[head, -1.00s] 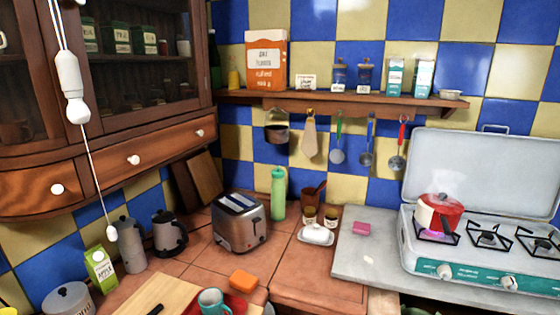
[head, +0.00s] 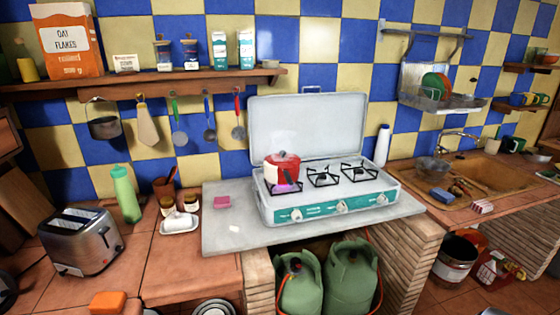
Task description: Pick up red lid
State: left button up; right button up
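A small red pot (head: 279,174) stands on the left burner of the camping stove, with a bluish-purple flame glowing under it. Its top looks covered by a lid (head: 284,158), with a faint haze above it; the lid's exact colour and edge are too small to tell. I see no separate red lid lying elsewhere. Neither of my grippers shows in the head view.
The stove (head: 330,208) has its cover raised behind it and sits on a grey slab (head: 228,238). A pink sponge (head: 222,201) lies left of it, a white bottle (head: 383,145) right of it. A toaster (head: 80,241) stands far left; green gas cylinders (head: 350,280) are below.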

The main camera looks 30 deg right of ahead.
aim_at(296, 161)
jog(key=k, duration=0.5)
jog(key=z, duration=2.4)
jog(key=i, duration=2)
jog(key=u, duration=0.1)
